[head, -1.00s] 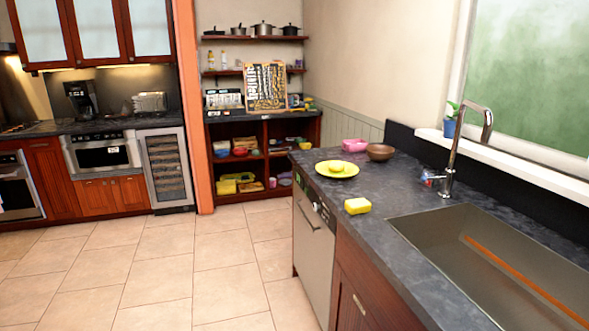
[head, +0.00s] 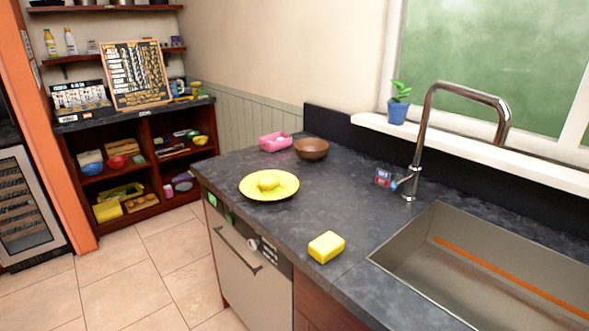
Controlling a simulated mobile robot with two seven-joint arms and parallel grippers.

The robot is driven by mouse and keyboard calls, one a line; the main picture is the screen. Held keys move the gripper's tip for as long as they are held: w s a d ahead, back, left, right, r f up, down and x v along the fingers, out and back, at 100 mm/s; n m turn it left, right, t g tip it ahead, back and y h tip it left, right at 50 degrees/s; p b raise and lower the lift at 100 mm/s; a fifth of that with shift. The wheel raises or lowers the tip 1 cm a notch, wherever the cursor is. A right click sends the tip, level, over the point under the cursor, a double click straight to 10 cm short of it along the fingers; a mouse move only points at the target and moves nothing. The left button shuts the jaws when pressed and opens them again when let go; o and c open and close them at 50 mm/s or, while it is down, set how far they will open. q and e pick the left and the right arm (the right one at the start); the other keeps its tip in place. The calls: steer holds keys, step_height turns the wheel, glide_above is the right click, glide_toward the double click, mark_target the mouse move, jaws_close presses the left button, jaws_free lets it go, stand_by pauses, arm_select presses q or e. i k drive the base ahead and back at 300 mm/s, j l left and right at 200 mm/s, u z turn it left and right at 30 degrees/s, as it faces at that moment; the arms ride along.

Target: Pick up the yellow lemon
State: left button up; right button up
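The yellow lemon (head: 268,182) rests on a yellow plate (head: 284,191) on the dark countertop (head: 350,200). It is small and rounded, and its colour is close to the plate's. Neither of my grippers shows in the head view.
A yellow sponge (head: 326,247) lies near the counter's front edge. A brown bowl (head: 311,149) and a pink container (head: 275,142) stand behind the plate. The sink (head: 480,270) and tall faucet (head: 425,140) are at the right. A dishwasher (head: 245,265) is under the counter; tiled floor (head: 150,270) is open at left.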

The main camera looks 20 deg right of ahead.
mark_target(269, 182)
steer(key=i+j+z, duration=0.15)
steer(key=i+z, duration=0.15)
steer(key=z, duration=0.15)
steer(key=i+j+z, duration=0.25)
steer(key=z, duration=0.15)
steer(key=i+j+z, duration=0.25)
steer(key=j+z, duration=0.2)
steer(key=i+j+z, duration=0.15)
steer(key=j+z, duration=0.25)
